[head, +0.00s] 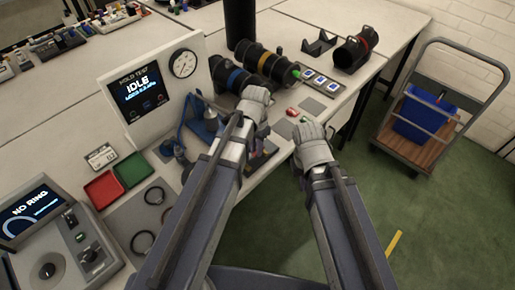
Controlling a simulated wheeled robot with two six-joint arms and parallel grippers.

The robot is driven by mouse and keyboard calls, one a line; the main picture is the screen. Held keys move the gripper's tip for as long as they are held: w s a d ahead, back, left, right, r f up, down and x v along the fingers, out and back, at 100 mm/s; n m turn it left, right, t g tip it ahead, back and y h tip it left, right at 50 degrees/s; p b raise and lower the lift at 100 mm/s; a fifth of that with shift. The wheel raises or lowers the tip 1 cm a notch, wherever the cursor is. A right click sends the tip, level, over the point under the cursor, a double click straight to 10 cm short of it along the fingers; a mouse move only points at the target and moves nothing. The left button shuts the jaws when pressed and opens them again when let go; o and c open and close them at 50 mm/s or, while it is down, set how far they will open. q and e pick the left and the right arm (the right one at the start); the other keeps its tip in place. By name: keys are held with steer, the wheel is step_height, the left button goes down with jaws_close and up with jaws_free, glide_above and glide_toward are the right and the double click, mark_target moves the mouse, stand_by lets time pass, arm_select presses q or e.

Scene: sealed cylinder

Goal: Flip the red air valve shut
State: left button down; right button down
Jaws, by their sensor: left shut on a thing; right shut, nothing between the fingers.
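A small red part (292,112) sits on the bench between my two grippers, with a small green part beside it; I cannot tell for sure that it is the air valve, or how its lever stands. My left gripper (257,96) is shut at the near right end of a black cylinder with a blue band (229,76). The hand hides what is between its fingers. My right gripper (311,132) is shut and empty at the bench's front edge, just below and right of the red part.
A test panel reading IDLE (145,90) with a dial gauge (184,63) stands left. A yellow-banded cylinder (263,62) and a red-banded one (354,52) lie behind. Red (104,190) and green (134,170) trays are at left. A trolley (408,146) stands right.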

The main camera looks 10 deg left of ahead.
arm_select(q)
steer(key=shift+w+a+m, duration=0.1)
steer(key=shift+a+m, duration=0.1)
steer(key=shift+m, duration=0.6)
steer(key=c, duration=0.8)
jaws_free()
step_height(320, 180, up, 8)
steer(key=p, duration=0.8)
steer(key=shift+f, duration=0.15)
